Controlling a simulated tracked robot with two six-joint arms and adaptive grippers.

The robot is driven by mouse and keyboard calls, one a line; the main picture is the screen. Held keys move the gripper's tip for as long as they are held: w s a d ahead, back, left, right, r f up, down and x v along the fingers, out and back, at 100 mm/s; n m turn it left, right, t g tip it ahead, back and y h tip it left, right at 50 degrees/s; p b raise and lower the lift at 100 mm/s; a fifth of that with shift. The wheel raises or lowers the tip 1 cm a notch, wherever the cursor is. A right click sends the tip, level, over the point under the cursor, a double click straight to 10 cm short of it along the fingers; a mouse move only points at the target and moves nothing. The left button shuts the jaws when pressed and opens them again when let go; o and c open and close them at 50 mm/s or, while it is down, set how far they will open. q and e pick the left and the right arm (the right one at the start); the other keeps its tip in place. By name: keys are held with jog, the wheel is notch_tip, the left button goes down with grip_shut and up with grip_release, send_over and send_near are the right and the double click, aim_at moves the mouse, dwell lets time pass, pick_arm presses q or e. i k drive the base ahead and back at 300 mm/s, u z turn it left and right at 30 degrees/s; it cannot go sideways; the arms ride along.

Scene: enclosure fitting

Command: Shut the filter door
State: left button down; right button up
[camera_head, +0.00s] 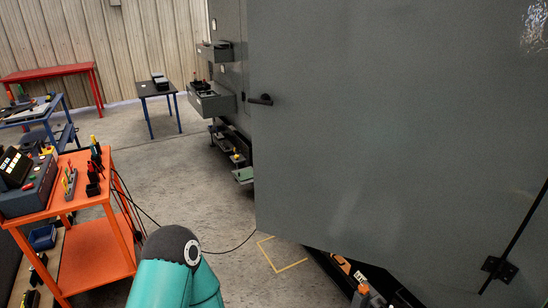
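A large grey door (370,130) fills the right half of the view and stands swung out from the enclosure. Its black handle (261,99) is near the door's left edge. I cannot tell from the view whether this is the filter door. A teal arm link of mine with a dark joint shows at the bottom centre, left of the door and apart from it. Neither of my grippers is in view.
An orange cart (95,250) with tools and a device stands at the left. Open drawers (211,103) stick out from the grey cabinet behind the door. A cable (215,250) lies on the floor. The concrete floor (185,170) between cart and door is mostly clear.

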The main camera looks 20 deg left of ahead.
aim_at(410, 138)
jog(key=i, duration=0.85)
jog(key=u, duration=0.05)
